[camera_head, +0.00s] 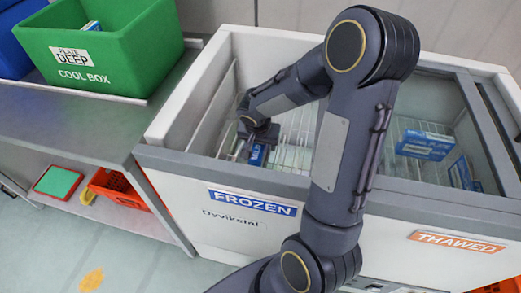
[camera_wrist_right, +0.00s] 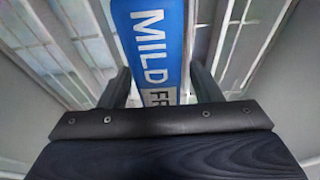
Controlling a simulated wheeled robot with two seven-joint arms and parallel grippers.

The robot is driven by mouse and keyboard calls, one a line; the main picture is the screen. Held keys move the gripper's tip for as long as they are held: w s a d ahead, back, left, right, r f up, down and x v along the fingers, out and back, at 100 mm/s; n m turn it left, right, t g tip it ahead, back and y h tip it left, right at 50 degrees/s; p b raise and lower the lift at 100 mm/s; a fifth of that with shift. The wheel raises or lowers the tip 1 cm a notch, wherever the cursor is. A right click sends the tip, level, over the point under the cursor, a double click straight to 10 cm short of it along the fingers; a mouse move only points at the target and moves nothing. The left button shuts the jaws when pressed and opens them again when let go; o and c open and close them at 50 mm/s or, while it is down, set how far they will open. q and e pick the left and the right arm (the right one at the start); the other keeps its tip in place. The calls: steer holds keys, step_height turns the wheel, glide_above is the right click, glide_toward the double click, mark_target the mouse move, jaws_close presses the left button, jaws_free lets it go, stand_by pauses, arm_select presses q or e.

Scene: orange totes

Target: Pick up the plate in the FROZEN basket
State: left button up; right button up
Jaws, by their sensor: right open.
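A blue plate with white lettering reading MILD (camera_head: 258,154) stands in the wire basket on the left side of the chest freezer, behind the FROZEN label (camera_head: 252,202). My right gripper (camera_head: 250,146) is down in that basket at the plate. In the right wrist view the plate (camera_wrist_right: 152,40) runs between the two open fingers of the gripper (camera_wrist_right: 162,82), with a gap visible on each side. The lower part of its lettering is cut off by the gripper body. My left gripper is not in view.
On the right side, behind the THAWED label (camera_head: 457,242), are blue-and-white packs (camera_head: 425,146) under glass. A green COOL BOX (camera_head: 100,50) sits on a grey counter (camera_head: 85,125) at left.

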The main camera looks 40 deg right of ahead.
steer(key=shift+c, duration=0.5)
jaws_close()
steer(key=shift+r, duration=0.1)
